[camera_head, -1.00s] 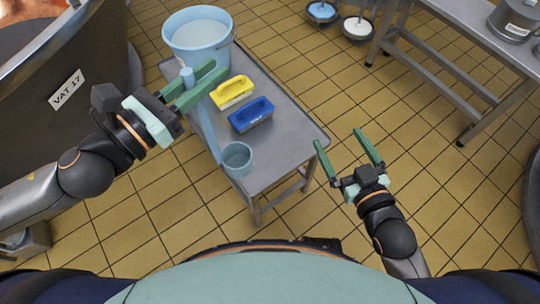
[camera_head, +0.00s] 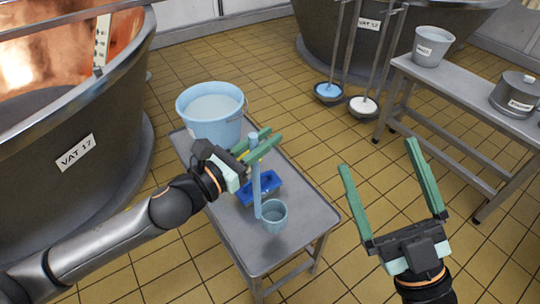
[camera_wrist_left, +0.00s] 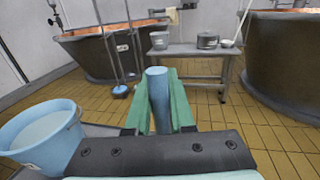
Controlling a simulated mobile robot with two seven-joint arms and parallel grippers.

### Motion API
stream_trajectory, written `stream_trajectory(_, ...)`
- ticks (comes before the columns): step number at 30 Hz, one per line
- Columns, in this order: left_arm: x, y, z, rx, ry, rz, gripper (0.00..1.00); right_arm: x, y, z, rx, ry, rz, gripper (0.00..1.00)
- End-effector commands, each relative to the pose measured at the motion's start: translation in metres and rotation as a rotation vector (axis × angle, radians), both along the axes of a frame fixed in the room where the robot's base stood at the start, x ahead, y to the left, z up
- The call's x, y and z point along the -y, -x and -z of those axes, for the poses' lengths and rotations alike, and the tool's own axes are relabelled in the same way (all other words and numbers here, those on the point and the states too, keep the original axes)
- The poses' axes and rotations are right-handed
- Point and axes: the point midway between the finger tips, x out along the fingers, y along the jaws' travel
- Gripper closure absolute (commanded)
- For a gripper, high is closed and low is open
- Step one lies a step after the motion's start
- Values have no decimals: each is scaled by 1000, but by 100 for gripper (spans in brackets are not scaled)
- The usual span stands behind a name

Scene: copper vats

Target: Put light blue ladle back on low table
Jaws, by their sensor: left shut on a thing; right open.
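The light blue ladle (camera_head: 256,185) hangs upright, with its cup (camera_head: 273,215) at the lower end over the front part of the low table (camera_head: 251,248). I cannot tell whether the cup touches the tabletop. My left gripper (camera_head: 262,148) is shut on the top of the ladle's handle. The handle's top (camera_wrist_left: 158,98) shows between the green fingers in the left wrist view. My right gripper (camera_head: 392,180) is open and empty, to the right of the low table.
A light blue bucket (camera_head: 212,125) stands at the table's back, and it also shows in the left wrist view (camera_wrist_left: 38,145). A blue brush (camera_head: 262,190) lies behind the ladle. Vat 17 (camera_head: 70,120) stands at left. A steel table (camera_head: 455,100) with pots is at right.

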Motion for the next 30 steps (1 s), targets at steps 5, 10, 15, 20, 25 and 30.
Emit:
stream_trajectory(5,5,-8,11,1,1,0,100,-2,14,-14,89,1,-20,0)
stream_trajectory(10,8,-13,19,1,1,-1,100,-4,23,-22,144,2,-33,0)
stream_trajectory(15,10,-15,49,-3,2,0,100,-6,27,-10,165,-9,-54,0)
stream_trajectory(20,10,-15,52,1,1,0,100,-6,27,-9,157,-16,-59,0)
stream_trajectory(25,10,-15,51,1,0,0,100,-6,27,-9,157,-16,-59,0)
stream_trajectory(30,10,-15,55,1,-1,0,74,-6,27,-8,154,-17,-60,0)
